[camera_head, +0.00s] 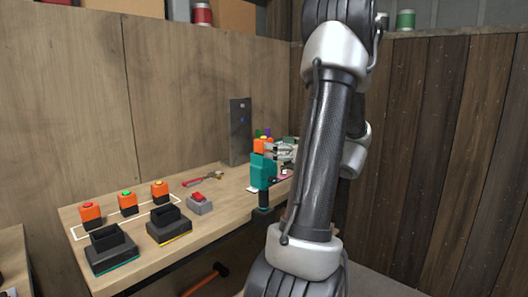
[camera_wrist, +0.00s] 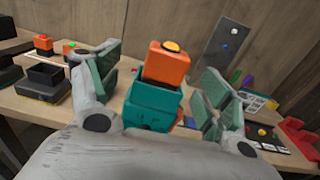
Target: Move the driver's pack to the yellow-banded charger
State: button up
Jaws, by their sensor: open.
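The driver (camera_head: 263,172) has a teal body and stands upright at the bench's front edge. Its orange pack (camera_head: 263,146) sits on top; in the wrist view the pack (camera_wrist: 165,64) shows a yellow-orange button. My gripper (camera_head: 281,152) is at the pack from the right. In the wrist view its open fingers (camera_wrist: 155,88) stand on either side of the pack and driver top, with visible gaps. The yellow-banded charger (camera_head: 170,228) is black with an empty-looking slot, at the bench's front left. A teal-banded charger (camera_head: 112,249) stands left of it, also empty-looking.
Three other orange packs, with red (camera_head: 90,214), green (camera_head: 128,201) and orange-red (camera_head: 160,190) buttons, stand along a white outline behind the chargers. A red-and-grey box (camera_head: 200,204) and red-handled pliers (camera_head: 203,180) lie between. A dark panel (camera_head: 239,130) rises at the back.

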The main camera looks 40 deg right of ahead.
jog(key=shift+m+h, duration=0.3)
jog(key=w, duration=0.7)
jog(key=shift+w+d, duration=0.15)
jog(key=shift+w, duration=0.15)
jog(key=shift+r, duration=0.1)
jog(key=c, duration=1.3)
